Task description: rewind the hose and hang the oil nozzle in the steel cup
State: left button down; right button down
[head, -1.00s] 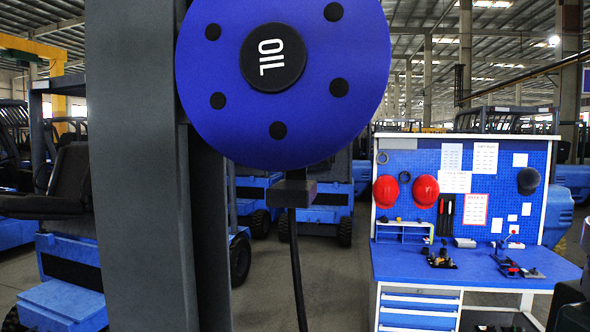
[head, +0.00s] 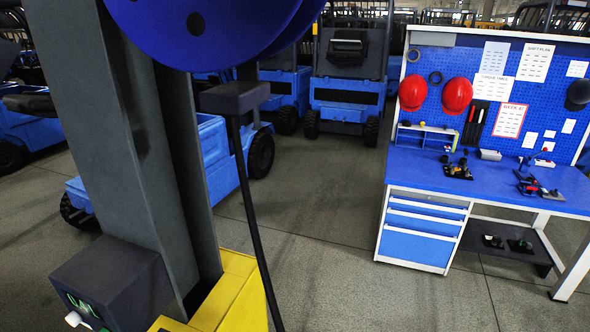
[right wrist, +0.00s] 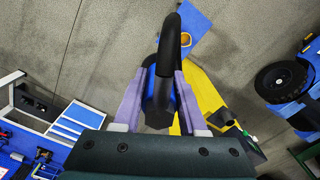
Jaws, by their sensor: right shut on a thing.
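The blue hose reel (head: 205,25) is at the top of the head view, partly cut off, on a grey column (head: 125,140). The black hose (head: 247,190) runs from a dark block (head: 235,97) under the reel down past the bottom edge. In the right wrist view my right gripper (right wrist: 160,95) has its two purple fingers on either side of the nozzle (right wrist: 157,112), a black and blue piece, and is shut on it. A thick black curved part (right wrist: 168,35) rises from it. I cannot make out the steel cup. My left gripper is not in view.
The column's yellow base (head: 240,295) and a dark box with a green display (head: 115,280) are at the lower left. A blue workbench (head: 420,205) with a pegboard stands at the right. Blue forklifts (head: 345,75) are behind. The floor between is clear.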

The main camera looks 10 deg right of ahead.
jog(key=s+p, duration=0.2)
jog(key=s, duration=0.5)
jog(key=shift+s+p, duration=0.15)
jog(key=shift+p, duration=0.15)
jog(key=shift+s, duration=0.1)
jog(key=s, duration=1.5)
jog(key=shift+s, duration=0.4)
jog(key=shift+s, duration=0.15)
jog(key=s, duration=1.5)
jog(key=shift+s, duration=0.35)
